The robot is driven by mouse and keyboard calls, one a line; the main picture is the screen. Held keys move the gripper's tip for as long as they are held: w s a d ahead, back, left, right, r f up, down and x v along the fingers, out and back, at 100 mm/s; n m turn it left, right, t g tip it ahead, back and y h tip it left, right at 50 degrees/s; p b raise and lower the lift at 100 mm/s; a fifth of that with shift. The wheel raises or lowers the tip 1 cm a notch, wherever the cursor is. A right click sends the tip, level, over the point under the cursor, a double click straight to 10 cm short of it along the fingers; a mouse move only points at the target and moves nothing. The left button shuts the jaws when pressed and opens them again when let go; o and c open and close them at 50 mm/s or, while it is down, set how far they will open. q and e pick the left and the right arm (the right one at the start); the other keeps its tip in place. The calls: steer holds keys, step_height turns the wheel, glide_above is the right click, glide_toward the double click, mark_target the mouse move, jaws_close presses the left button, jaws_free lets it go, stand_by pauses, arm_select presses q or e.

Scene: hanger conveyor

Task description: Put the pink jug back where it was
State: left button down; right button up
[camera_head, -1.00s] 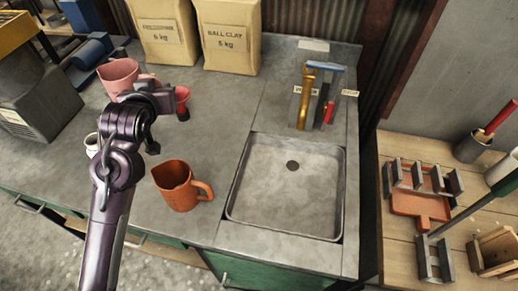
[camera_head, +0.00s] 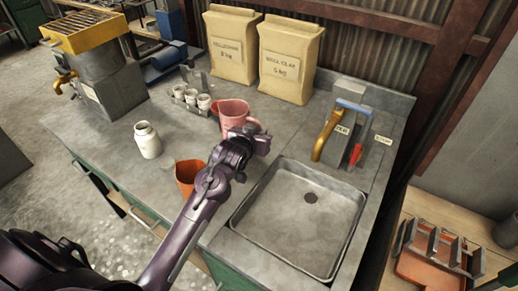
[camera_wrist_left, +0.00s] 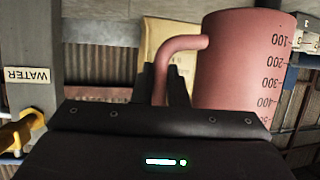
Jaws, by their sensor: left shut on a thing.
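The pink jug (camera_head: 232,112) is in front of the paper bags, left of the sink, in the head view. My left gripper (camera_head: 258,137) is at its right side, shut on its handle. In the left wrist view the jug (camera_wrist_left: 243,62) fills the upper right, and its handle (camera_wrist_left: 180,45) runs down to the fingers (camera_wrist_left: 164,85). I cannot tell how far its base is above the counter. An orange jug (camera_head: 185,172) stands on the counter, partly hidden by my left arm. My right gripper is not in view.
Behind are two paper bags (camera_head: 288,62). A rack of white jars (camera_head: 190,97) and a small red cup (camera_head: 214,108) are left of the pink jug. A white bottle (camera_head: 147,140) stands near the front edge. The sink (camera_head: 300,225) is right, below a brass tap (camera_head: 324,137).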

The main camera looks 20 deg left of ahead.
arm_select(q)
step_height(320, 180, down, 3)
steer(key=shift+f, duration=0.2)
step_height(320, 180, down, 4)
steer(key=shift+f+p, duration=0.1)
steer(key=shift+p, duration=0.3)
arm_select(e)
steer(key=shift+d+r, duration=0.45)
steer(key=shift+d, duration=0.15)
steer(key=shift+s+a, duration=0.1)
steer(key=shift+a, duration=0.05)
arm_select(q)
steer(key=c, duration=1.4)
jaws_free()
steer(key=shift+f, duration=0.15)
steer(key=shift+c, duration=0.2)
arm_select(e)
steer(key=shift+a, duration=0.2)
